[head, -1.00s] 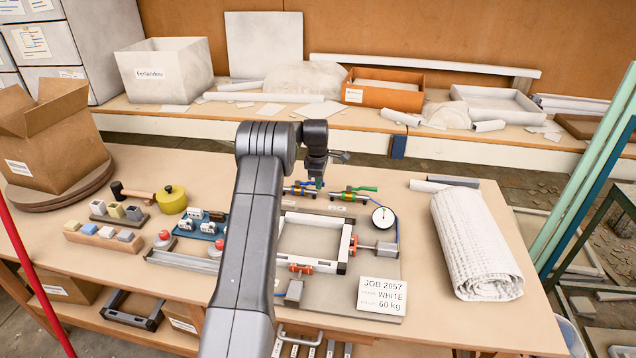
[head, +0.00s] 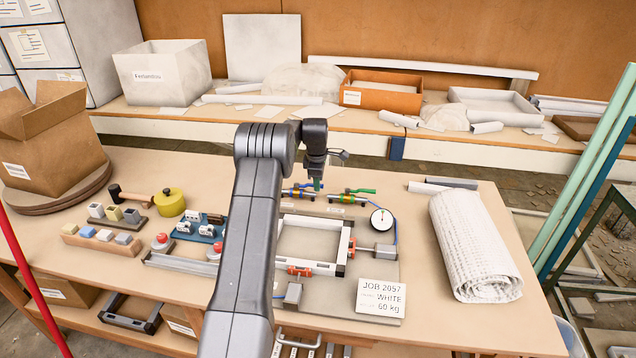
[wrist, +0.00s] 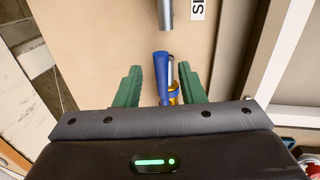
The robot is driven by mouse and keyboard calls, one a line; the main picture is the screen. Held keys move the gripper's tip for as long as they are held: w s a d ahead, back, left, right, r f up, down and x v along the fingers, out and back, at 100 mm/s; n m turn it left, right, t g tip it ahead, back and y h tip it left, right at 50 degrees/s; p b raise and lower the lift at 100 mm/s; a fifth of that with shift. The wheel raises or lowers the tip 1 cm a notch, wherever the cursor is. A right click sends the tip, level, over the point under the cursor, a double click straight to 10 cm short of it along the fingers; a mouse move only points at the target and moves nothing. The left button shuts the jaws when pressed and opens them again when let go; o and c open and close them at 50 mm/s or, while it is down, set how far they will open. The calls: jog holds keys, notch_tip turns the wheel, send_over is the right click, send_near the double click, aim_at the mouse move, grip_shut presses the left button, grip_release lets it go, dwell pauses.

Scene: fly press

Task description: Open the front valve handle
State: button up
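Two small valves sit at the back of the press board on the table. One has a blue lever handle (head: 302,186), the other a green lever handle (head: 366,190). My gripper (head: 317,184) points down at the blue-handled valve. In the wrist view my gripper (wrist: 160,68) has its two green fingers apart, one on each side of the blue handle (wrist: 161,75). I see gaps between the handle and both fingers. Part of the brass valve body (wrist: 174,94) shows beside the handle; the rest is hidden by my gripper.
A pressure gauge (head: 382,219) stands right of the valves, with a white frame (head: 343,250) in front. A grey metal tube end (wrist: 165,14) lies beyond the handle. A rolled white blanket (head: 474,245) lies at the right; bare table lies behind the valves.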

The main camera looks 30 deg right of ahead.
notch_tip(320, 180, up, 13)
jog(key=s+a+b, duration=0.1)
jog(key=s, duration=0.1)
jog(key=shift+a+f, duration=0.15)
jog(key=shift+a, duration=0.15)
jog(key=f, duration=0.4)
jog(key=w+d+f+p, duration=0.1)
jog(key=f, duration=0.4)
jog(key=w+f, duration=0.1)
jog(key=f, duration=0.3)
jog(key=shift+d+f, duration=0.35)
